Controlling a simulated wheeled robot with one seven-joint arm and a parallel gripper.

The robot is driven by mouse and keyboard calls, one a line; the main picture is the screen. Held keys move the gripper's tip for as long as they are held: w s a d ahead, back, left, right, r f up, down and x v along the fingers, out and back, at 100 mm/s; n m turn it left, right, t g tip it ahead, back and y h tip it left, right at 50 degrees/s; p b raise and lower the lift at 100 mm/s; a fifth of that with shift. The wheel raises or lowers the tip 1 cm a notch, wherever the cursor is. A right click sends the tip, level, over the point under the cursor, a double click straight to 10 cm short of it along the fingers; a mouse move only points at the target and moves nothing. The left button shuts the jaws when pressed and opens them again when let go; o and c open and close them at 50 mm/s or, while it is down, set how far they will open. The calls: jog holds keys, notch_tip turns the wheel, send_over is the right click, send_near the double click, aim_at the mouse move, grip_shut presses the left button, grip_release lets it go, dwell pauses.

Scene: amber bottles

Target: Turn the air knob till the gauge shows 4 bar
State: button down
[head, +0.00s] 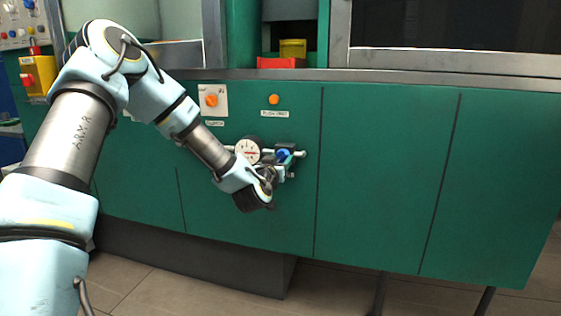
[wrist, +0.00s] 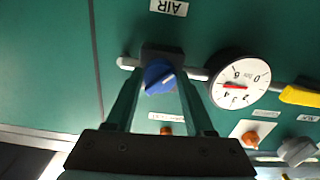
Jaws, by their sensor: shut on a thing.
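The blue air knob (wrist: 160,77) sits on a dark block on a pale pipe, under an AIR label (wrist: 169,7) that appears upside down in the wrist view. My gripper (wrist: 160,88) has one finger on each side of the knob and is shut on it. The knob has a pale mark on its face. The round white gauge (wrist: 239,80) is beside it, with a red needle pointing left in the wrist view; its small figures are too blurred for a sure reading. In the head view, the knob (head: 283,154) shows partly behind my gripper (head: 282,164), right of the gauge (head: 247,149).
The green cabinet front (head: 380,180) is flat and clear to the right. An orange switch (head: 211,100) and an orange button (head: 274,99) are above the gauge. A red bin (head: 279,63) stands in the opening above. A yellow part (wrist: 300,96) is on the pipe past the gauge.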

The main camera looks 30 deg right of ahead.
jog(key=n, duration=0.4)
jog(key=shift+n, duration=0.3)
jog(key=shift+n+b, duration=0.4)
jog(key=shift+n, duration=1.8)
jog(key=shift+c, duration=1.4)
grip_release()
jog(key=shift+s, duration=0.1)
jog(key=v, duration=1)
jog(key=shift+s+a, duration=0.25)
jog(key=shift+a, duration=0.05)
